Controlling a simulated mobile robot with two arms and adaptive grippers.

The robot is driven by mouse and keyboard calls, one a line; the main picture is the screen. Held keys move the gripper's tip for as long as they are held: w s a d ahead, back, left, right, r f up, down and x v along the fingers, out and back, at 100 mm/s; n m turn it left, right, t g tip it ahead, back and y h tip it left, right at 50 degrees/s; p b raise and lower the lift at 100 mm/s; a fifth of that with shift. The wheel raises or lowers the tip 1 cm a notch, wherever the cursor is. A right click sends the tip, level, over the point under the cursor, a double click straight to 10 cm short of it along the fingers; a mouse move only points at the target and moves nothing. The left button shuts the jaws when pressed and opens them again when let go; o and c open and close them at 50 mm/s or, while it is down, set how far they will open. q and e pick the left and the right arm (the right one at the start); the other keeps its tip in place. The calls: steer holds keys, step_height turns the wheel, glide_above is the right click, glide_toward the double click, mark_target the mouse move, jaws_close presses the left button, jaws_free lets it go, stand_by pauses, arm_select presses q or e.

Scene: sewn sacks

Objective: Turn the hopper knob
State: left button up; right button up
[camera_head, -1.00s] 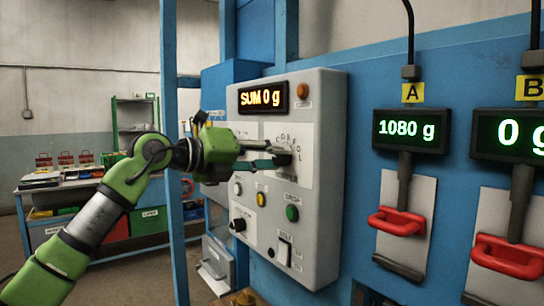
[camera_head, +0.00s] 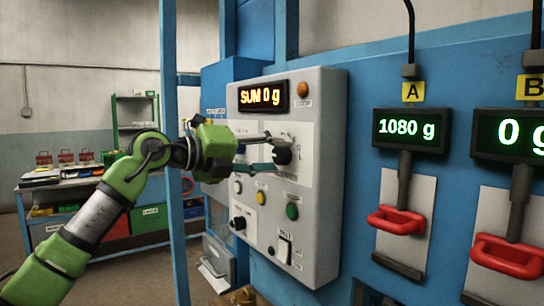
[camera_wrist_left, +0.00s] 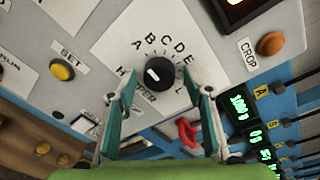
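The hopper knob (camera_head: 284,155) is a black round knob on the upper white plate of the grey control box. In the left wrist view the knob (camera_wrist_left: 158,73) has a white mark on its face and letters around it; I cannot tell which letter the mark points to. My left gripper (camera_head: 273,153) is in front of the plate, with its fingers spread toward the knob. In the left wrist view the gripper (camera_wrist_left: 163,97) is open, its two teal fingers apart on either side below the knob, with nothing held. My right gripper is not in view.
The control box (camera_head: 325,180) carries a display reading SUM 0 g (camera_head: 264,96), an orange button (camera_head: 303,89) and a green button (camera_head: 292,212). Scale A's display (camera_head: 411,131) reads 1080 g, with red handles (camera_head: 396,221) below. A workbench (camera_head: 60,185) stands at the left.

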arm_select(q)
steer(key=shift+f, duration=0.1)
steer(key=v, duration=1.2)
